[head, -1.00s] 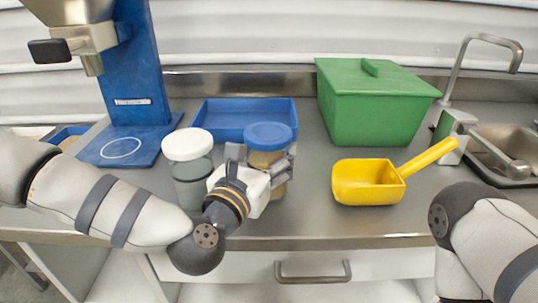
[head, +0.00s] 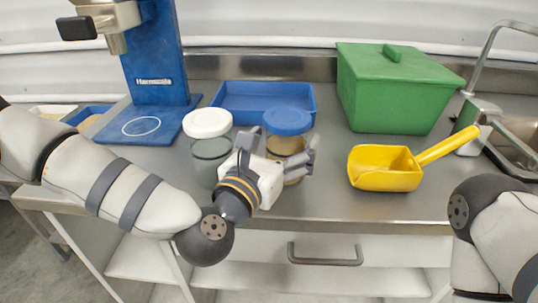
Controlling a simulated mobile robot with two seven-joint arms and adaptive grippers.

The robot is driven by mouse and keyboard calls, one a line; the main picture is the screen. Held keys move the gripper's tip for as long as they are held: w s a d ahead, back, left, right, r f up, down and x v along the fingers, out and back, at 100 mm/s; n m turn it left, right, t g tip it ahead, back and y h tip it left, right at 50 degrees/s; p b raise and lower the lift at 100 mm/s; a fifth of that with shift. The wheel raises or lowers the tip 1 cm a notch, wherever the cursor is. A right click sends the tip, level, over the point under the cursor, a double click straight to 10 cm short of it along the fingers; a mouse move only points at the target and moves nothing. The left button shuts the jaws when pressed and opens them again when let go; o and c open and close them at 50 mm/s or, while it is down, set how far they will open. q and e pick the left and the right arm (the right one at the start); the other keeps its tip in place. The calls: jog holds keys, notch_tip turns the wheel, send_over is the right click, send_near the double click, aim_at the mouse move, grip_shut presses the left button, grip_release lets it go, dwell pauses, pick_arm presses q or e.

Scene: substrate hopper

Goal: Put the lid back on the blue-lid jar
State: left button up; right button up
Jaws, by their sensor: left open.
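The blue-lid jar (head: 285,146) stands upright on the steel counter in the head view, with tan contents. Its blue lid (head: 287,121) sits on top of the jar; whether it is fastened I cannot tell. My left gripper (head: 281,153) is open at the jar's near side, below the lid. One finger is to the jar's left and the other to its right; contact is not clear. The gripper hides part of the jar's body. My right arm shows at the lower right, but its gripper is out of view.
A white-lid jar (head: 208,124) stands close on the left of the gripper. A blue tray (head: 250,101) lies behind the jars. A yellow scoop (head: 387,169) and a green lidded bin (head: 398,90) are to the right. A blue stand (head: 158,70) is at the back left.

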pick_arm(q)
jog(key=v, duration=1)
jog(key=shift+s, duration=0.1)
